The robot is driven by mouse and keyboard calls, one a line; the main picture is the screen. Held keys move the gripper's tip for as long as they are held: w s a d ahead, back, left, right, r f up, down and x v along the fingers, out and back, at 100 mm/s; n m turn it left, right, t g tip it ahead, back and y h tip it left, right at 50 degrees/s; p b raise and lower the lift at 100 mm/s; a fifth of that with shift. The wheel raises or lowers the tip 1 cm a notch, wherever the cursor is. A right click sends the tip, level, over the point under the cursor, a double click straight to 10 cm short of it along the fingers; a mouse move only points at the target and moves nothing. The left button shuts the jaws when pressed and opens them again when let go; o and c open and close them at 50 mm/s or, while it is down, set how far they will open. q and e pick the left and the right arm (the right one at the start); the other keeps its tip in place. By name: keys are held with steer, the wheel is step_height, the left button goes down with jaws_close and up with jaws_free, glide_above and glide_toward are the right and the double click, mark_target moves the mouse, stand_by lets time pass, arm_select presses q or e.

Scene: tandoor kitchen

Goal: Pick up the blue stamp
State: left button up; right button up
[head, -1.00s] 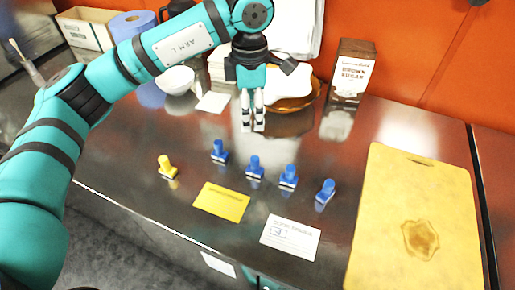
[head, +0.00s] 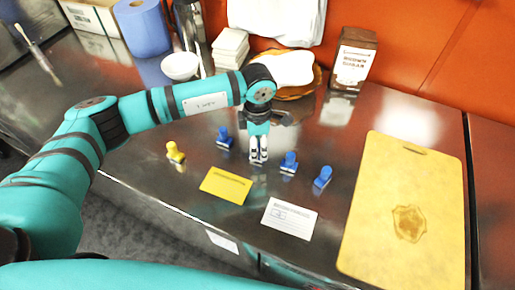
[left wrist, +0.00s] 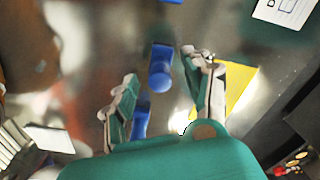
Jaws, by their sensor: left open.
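Several blue stamps stand in a row on the steel counter. In the head view I see one on the left (head: 224,138), one right of my gripper (head: 289,162) and one at the right end (head: 322,177). My left gripper (head: 258,158) points down, open, over the row and hides another stamp there. In the left wrist view a blue stamp (left wrist: 160,68) shows between the open fingers of the left gripper (left wrist: 158,66). A second blue stamp (left wrist: 141,115) is partly hidden by my gripper. My right gripper is not in view.
A yellow stamp (head: 175,153) stands at the row's left. A yellow card (head: 226,185) and a white card (head: 289,218) lie in front. A yellow cutting board (head: 405,190) lies at right. A white bowl (head: 180,66), blue roll (head: 143,28) and brown sugar box (head: 354,60) stand behind.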

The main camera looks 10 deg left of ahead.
arm_select(q)
steer(key=shift+f, duration=0.6)
jaws_close()
steer(key=shift+r, duration=0.1)
steer(key=shift+r+b, duration=0.4)
steer(key=shift+r, duration=0.1)
step_height(320, 180, up, 2)
steer(key=shift+b, duration=0.65)
steer(key=s+d+r+b, duration=0.1)
steer(key=s+d+b, duration=0.1)
steer(key=s, duration=0.5)
steer(key=s+d+r+b, duration=0.1)
steer(key=s+d+b, duration=0.1)
steer(key=s, duration=0.6)
steer(key=shift+d, duration=0.85)
